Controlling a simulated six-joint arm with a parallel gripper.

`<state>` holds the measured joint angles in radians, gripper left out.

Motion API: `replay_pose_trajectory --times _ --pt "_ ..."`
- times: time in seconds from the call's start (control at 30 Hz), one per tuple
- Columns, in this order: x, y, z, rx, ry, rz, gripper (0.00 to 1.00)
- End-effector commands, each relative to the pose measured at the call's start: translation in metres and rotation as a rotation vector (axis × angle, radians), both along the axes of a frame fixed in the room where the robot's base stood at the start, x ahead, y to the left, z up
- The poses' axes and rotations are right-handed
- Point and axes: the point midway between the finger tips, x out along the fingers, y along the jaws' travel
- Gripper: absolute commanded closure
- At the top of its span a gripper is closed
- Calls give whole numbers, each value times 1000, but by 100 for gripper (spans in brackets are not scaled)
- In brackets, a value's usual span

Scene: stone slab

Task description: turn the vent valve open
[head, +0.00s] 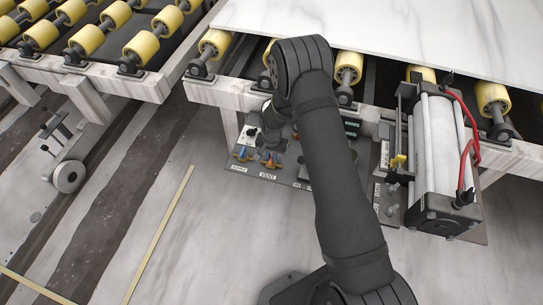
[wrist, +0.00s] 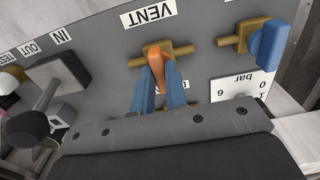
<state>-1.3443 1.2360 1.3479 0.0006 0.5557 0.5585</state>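The vent valve (wrist: 157,52) is a brass body on the grey panel below the VENT label (wrist: 148,14) in the wrist view. Its orange handle (wrist: 163,72) points down toward my gripper, across the brass pipe. My gripper (wrist: 158,78) has two blue fingers, one on each side of the handle. The gap between them is narrow, and I cannot tell whether both touch the handle. In the head view the orange handle (head: 268,160) shows small above its VENT label (head: 267,175), with my arm reaching over it.
A second brass valve with a blue handle (wrist: 269,46) stands close at the right in the wrist view. A gauge plate marked bar (wrist: 243,86) lies below it. A black-capped lever (wrist: 30,126) is at left. A cylinder with red hoses (head: 437,150) stands right of my arm.

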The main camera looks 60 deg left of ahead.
Motion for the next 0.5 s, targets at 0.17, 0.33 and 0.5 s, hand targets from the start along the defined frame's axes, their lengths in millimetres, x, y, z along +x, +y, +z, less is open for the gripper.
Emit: replay_pose_trajectory --times 0.17,0.33,0.5 --pt "0 0 0 0 0 -1 100" --pt "0 0 0 0 0 -26 100" --pt "0 0 0 -1 0 -99 100"
